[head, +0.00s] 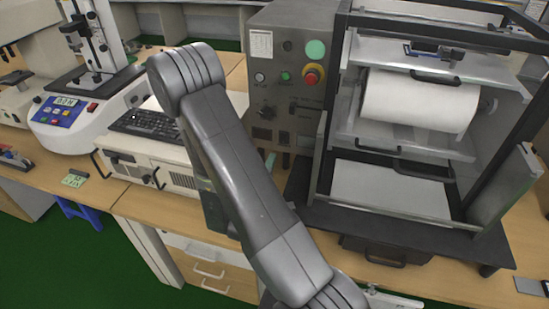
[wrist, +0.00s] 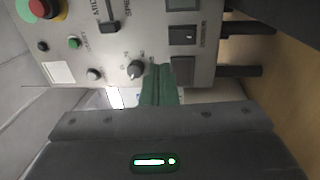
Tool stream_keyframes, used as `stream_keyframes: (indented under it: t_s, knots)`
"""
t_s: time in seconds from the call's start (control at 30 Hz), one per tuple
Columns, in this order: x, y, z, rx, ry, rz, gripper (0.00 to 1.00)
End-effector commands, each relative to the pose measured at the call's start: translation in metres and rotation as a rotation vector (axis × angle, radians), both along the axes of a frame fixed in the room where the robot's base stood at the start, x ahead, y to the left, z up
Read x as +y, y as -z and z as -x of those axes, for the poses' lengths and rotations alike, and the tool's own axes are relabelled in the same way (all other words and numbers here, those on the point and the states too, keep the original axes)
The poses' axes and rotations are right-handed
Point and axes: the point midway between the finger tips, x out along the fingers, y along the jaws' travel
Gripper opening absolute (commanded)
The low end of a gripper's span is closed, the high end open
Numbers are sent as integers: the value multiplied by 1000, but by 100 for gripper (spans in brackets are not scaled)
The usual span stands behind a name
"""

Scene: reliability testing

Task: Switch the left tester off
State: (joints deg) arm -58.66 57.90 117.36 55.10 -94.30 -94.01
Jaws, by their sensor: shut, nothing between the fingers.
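A grey control panel (head: 285,52) stands left of the open-framed machine with the white roll. In the wrist view the panel appears turned sideways; the knob (wrist: 135,70) and a dark switch (wrist: 183,35) show clearly. My gripper (wrist: 158,68) is shut and empty, its green fingertips close beside the knob. I cannot tell whether they touch the panel. In the head view my arm hides much of the gripper. Another tester (head: 65,118) with a display stands at far left.
A black keyboard (head: 145,120) lies on a beige unit (head: 150,160) left of my arm. The wooden bench (head: 60,165) has a small green item (head: 75,180) near its front edge. Drawers are below. The machine's open door (head: 508,195) juts out at right.

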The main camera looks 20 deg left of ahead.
Motion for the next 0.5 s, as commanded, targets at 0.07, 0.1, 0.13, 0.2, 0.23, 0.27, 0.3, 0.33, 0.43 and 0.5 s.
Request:
stream_keyframes:
  t_s: [0.07,0.1,0.13,0.2,0.23,0.27,0.3,0.33,0.43,0.5]
  knots:
    - [0,0,12,1,-4,1,0]
    - [0,0,16,1,-3,-1,0]
    - [0,-1,18,1,-3,-1,0]
    - [-1,-2,24,0,-2,-1,0]
    - [-1,-2,25,0,-1,-1,0]
    - [-1,-3,27,0,-1,-1,0]
    - [-2,-3,28,0,-1,0,0]
    - [-2,-3,29,0,-1,0,0]
    - [-2,-4,30,0,0,0,0]
    - [-2,-4,30,0,0,0,0]
